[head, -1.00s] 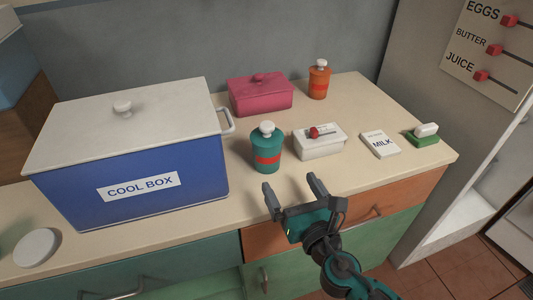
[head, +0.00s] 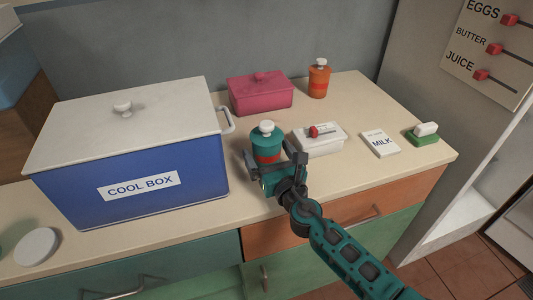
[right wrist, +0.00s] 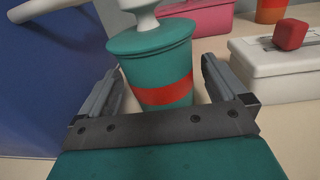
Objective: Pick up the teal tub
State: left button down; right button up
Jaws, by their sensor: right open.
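The teal tub (head: 266,139) has a white knob on its lid and a red band. It stands upright on the counter, right of the cool box. My right gripper (head: 272,160) is open, with its fingers on either side of the tub in the head view. In the right wrist view the tub (right wrist: 153,68) is between the two open fingers (right wrist: 160,85), with gaps visible beside it. The lower part of the tub is hidden by my gripper. My left gripper is not in view.
The blue cool box (head: 140,185) with a white lid stands close left. A white box with a red knob (head: 322,143) is just right. A pink lidded box (head: 260,96) and an orange bottle (head: 319,80) stand behind. A milk block (head: 381,144) lies farther right.

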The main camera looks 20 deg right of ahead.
jog(key=shift+w, duration=0.4)
jog(key=c, duration=1.2)
